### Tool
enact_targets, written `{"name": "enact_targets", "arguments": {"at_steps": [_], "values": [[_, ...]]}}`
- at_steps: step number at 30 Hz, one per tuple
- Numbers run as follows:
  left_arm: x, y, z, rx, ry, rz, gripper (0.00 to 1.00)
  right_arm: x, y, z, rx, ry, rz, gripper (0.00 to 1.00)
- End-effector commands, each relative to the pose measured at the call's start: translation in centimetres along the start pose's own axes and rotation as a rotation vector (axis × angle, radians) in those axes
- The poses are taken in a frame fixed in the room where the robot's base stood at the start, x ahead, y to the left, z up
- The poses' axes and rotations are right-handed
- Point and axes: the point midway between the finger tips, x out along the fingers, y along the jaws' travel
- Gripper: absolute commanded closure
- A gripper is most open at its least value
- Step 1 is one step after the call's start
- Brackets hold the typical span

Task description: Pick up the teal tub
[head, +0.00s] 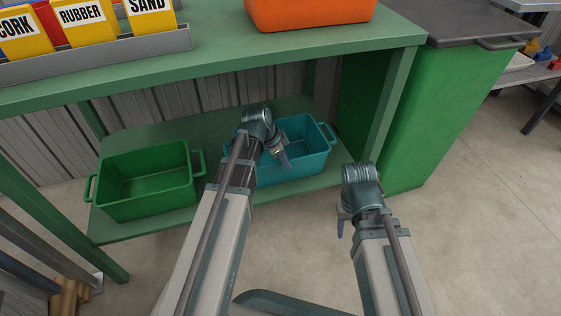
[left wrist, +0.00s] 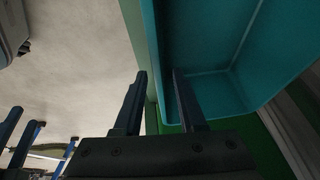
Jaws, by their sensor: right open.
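The teal tub (head: 309,140) stands upright on the green lower shelf, right of the green tub, with a handle at its right end. It is empty where I can see in; my left arm hides its left part. My left gripper (head: 285,161) is at its front side. In the left wrist view the left gripper (left wrist: 159,72) is open, one finger over the inside of the teal tub (left wrist: 215,45) and one outside its rim. I cannot tell whether they touch it. My right gripper (head: 342,225) is open and empty, right of and in front of the shelf.
A green tub (head: 147,181) stands on the lower shelf (head: 120,232) at left. The green tabletop (head: 225,63) overhangs the shelf and carries an orange container (head: 310,12) and labelled yellow boxes (head: 83,20). A green bin (head: 445,95) stands at right. The floor at right is clear.

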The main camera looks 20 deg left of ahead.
Motion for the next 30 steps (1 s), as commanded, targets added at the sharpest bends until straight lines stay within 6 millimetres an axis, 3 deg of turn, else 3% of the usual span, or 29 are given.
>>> {"name": "enact_targets", "arguments": {"at_steps": [1, 11, 22, 30], "values": [[0.8, 0.0, 0.1, 0.000, 0.000, 0.000, 0.60, 0.7, -0.1, 0.0, 0.001, 0.000, 0.000, 0.47], [1.3, 0.0, 0.1, 0.000, 0.000, 0.000, 0.60, 1.3, -0.1, -0.1, 0.002, 0.000, 0.000, 0.47], [5.6, -0.1, 0.9, 0.001, 0.000, 0.001, 0.60, 5.5, -0.6, -0.3, 0.004, 0.002, 0.000, 0.47], [5.9, 0.0, 0.7, 0.000, 0.000, 0.000, 0.60, 5.6, -0.6, -0.4, 0.004, 0.003, 0.000, 0.47]]}}
